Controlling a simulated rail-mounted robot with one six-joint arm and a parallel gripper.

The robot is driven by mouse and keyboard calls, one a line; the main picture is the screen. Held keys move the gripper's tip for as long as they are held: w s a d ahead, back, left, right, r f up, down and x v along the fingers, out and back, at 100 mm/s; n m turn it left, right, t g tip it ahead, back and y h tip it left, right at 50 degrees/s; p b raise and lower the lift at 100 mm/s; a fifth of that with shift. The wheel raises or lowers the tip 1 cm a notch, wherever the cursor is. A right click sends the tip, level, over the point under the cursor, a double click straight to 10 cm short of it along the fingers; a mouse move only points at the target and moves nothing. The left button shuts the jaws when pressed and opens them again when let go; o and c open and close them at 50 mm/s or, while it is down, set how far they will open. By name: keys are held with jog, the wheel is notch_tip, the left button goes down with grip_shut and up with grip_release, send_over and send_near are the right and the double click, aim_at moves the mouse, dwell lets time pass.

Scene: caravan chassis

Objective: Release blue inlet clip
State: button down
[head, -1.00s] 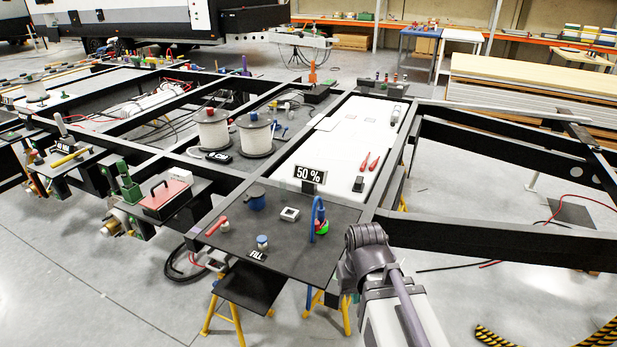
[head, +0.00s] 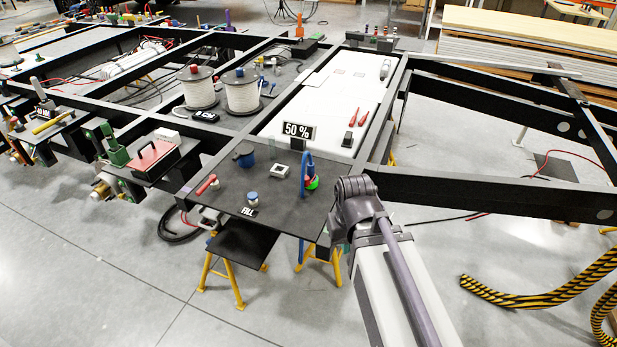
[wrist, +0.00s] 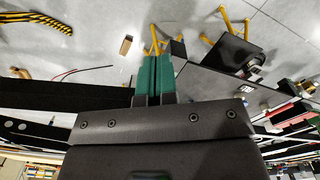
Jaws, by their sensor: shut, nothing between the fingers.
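No part is plainly marked as the inlet clip. My gripper's teal fingers (wrist: 154,75) are pressed together and empty in the wrist view, over floor and yellow trestle legs. In the head view my arm hides most of the gripper, at the plate's right front corner, apart from the blue parts.
Black chassis beams (head: 480,190) run right of my arm. A black lower shelf (head: 242,242) sits in front. Striped hose (head: 540,290) lies on the floor.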

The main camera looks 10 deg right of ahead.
aim_at(312, 180)
jog(key=w+d+f+n+t+y+b, duration=0.1)
jog(key=w+d+y+b, duration=0.1)
jog(key=w, duration=1)
jog(key=w+d+f+n+t+y+b, duration=0.1)
jog(key=w+d, duration=0.3)
jog(key=w, duration=0.8)
jog(key=w+d+f+n+t+y+b, duration=0.1)
jog(key=w+d+n+y+b, duration=0.1)
jog(key=w, duration=1.1)
jog(key=shift+d+y+b, duration=0.4)
jog(key=shift+y+b, duration=0.25)
jog(key=shift+y, duration=0.25)
jog(key=shift+f, duration=0.15)
jog(key=b+x, duration=0.9)
jog(key=x, duration=0.2)
jog(key=shift+d+f, duration=0.1)
jog(key=shift+d, duration=0.1)
jog(key=a, duration=0.1)
jog(key=s+a+r+p, duration=0.1)
jog(key=shift+a+r, duration=0.1)
jog(key=shift+a, duration=0.8)
jog(key=shift+s, duration=0.1)
